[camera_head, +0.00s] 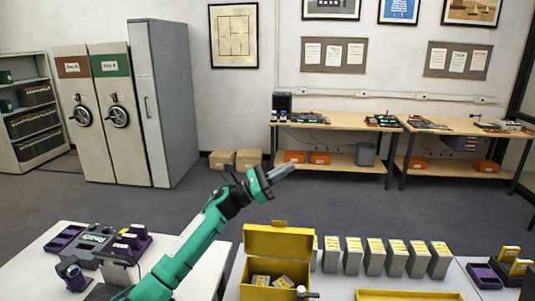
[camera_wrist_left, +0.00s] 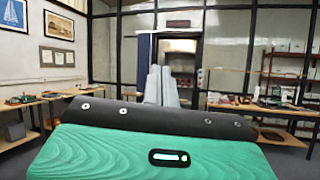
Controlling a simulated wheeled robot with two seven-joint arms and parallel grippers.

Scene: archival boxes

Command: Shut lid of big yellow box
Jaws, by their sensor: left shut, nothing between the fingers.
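The big yellow box (camera_head: 245,279) stands on the white table at the bottom centre of the head view. Its lid (camera_head: 279,241) is open and stands up at the back of the box. Grey items with pale labels (camera_head: 261,280) lie inside. My left gripper (camera_head: 286,170) is shut and empty, held in the air above and beyond the raised lid, apart from it. Its grey fingers (camera_wrist_left: 166,86) also show in the left wrist view, pointing at the far room, with no box in sight there.
A row of grey boxes with yellow labels (camera_head: 353,255) stands right of the yellow box. A yellow tray (camera_head: 408,295) is in front of them. A purple and grey organiser (camera_head: 97,242) is on the left table. A small grey-black piece (camera_head: 303,291) overlaps the box's front.

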